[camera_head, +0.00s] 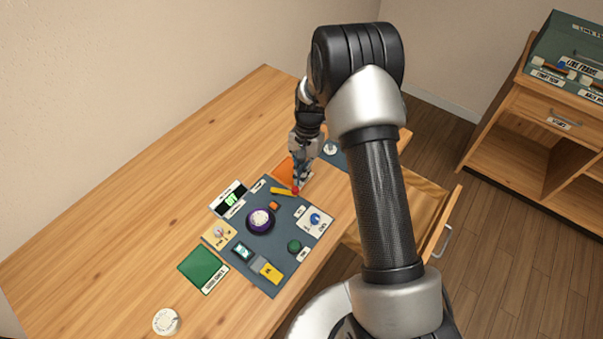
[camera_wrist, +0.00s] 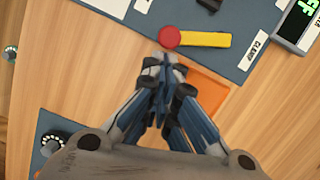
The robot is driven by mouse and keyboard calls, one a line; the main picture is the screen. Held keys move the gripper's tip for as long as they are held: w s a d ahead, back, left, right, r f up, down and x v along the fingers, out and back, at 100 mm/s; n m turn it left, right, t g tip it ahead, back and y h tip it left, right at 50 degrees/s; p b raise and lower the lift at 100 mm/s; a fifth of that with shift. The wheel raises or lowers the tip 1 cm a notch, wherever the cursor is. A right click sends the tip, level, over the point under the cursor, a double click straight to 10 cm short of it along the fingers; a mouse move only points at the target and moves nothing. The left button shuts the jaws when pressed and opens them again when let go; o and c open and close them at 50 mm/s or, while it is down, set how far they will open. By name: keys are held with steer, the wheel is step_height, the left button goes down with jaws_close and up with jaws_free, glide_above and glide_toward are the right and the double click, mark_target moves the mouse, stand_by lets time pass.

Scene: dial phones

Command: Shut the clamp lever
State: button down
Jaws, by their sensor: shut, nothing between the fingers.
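The clamp lever (camera_head: 282,191) is a yellow bar with a red round knob (camera_head: 295,190) at its right end, on the dark blue mat near its top edge. In the wrist view the yellow bar (camera_wrist: 205,40) lies flat across the picture, with the red knob (camera_wrist: 169,37) at its left end and a "CLAMP" label (camera_wrist: 253,52) beside it. My gripper (camera_wrist: 163,62) is shut and empty. Its fingertips are just below the red knob in the wrist view, close to it; I cannot tell whether they touch. In the head view my gripper (camera_head: 300,178) is right behind the knob.
A display (camera_head: 229,198) stands left. A drawer (camera_head: 415,215) is open at right.

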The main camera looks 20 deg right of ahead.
steer(key=shift+s+m+p, duration=0.35)
steer(key=shift+s+m, duration=0.25)
steer(key=shift+m, duration=0.2)
steer(key=shift+s+r+m+p, duration=0.1)
steer(key=shift+s+m+p, duration=0.2)
steer(key=shift+s+m, duration=0.1)
steer(key=shift+s+a+m+t+y+p, duration=0.2)
steer(key=shift+s+m+t+p, duration=0.1)
steer(key=shift+s+m, duration=0.25)
steer(key=shift+s+a+m+t+y+p, duration=0.1)
steer(key=shift+s+a+m+t+p, duration=0.15)
steer(key=shift+m, duration=0.4)
steer(key=s+m, duration=0.1)
steer(key=a+m, duration=0.1)
steer(key=s+m+t+p, duration=0.1)
steer(key=m, duration=0.1)
steer(key=shift+s+a, duration=0.25)
steer(key=shift+s, duration=0.05)
steer(key=shift+w, duration=0.15)
steer(key=shift+w+p, duration=0.3)
steer(key=shift+w, duration=0.4)
